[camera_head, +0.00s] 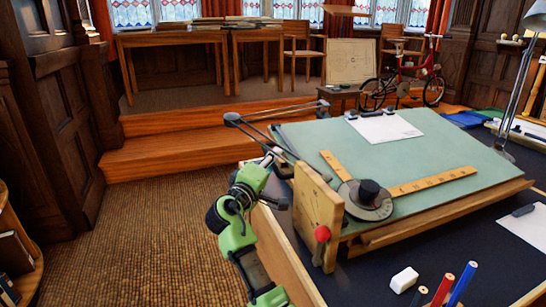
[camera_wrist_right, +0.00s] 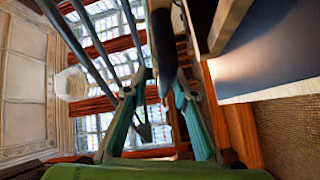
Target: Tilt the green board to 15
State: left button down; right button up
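The green board (camera_head: 450,150) is tilted on the drafting table (camera_head: 380,273), its near edge low. A wooden side plate (camera_head: 318,208) with a red knob (camera_head: 322,233) stands at its left side. No tilt number is readable. One green arm reaches up along the left side; the right wrist view fits it being my right arm. My right gripper (camera_wrist_right: 160,82) has its teal fingertips on either side of a dark rounded bar (camera_wrist_right: 163,30). I cannot tell whether they touch it. The gripper looks small and dark in the head view (camera_head: 276,160). My left gripper is not in view.
On the board lie a yellow ruler (camera_head: 430,184), a round black drafting head (camera_head: 368,194) and a paper sheet (camera_head: 385,127). Thin linkage rods (camera_head: 262,134) stick out left of the board. An eraser (camera_head: 404,280) and pencils (camera_head: 462,284) are in front. Carpet left is clear.

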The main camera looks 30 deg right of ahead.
jog(key=shift+r, duration=0.4)
jog(key=shift+s+r, duration=0.2)
jog(key=shift+r, duration=0.1)
jog(key=shift+a, duration=0.1)
jog(key=shift+f, duration=0.1)
jog(key=shift+a, duration=0.1)
jog(key=v, duration=1.1)
jog(key=shift+s+a, duration=0.2)
jog(key=shift+a, duration=0.15)
jog(key=shift+f, duration=0.1)
